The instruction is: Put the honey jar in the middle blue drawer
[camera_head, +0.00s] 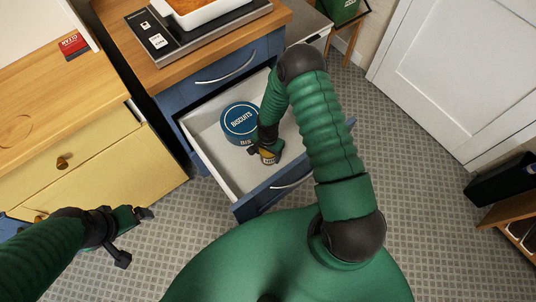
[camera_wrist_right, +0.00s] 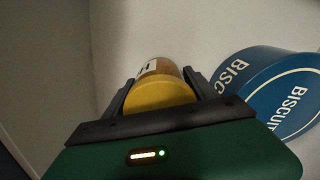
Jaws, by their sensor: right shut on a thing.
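The honey jar (camera_wrist_right: 160,92), with a yellow lid and an amber body, is between the fingers of my right gripper (camera_wrist_right: 162,88). In the head view the jar (camera_head: 269,157) is small and partly covered by my right gripper (camera_head: 266,150), which is down inside the open blue drawer (camera_head: 236,178). This drawer has a white inside and is pulled out below a shut blue drawer. I cannot tell whether the jar touches the drawer floor. My left gripper (camera_head: 134,236) is empty, its fingers spread, over the floor beside the yellow drawers.
A blue biscuits tin (camera_head: 240,122) stands in the open drawer, left of the jar; it also shows in the right wrist view (camera_wrist_right: 270,95). A yellow drawer unit (camera_head: 100,175) stands at left.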

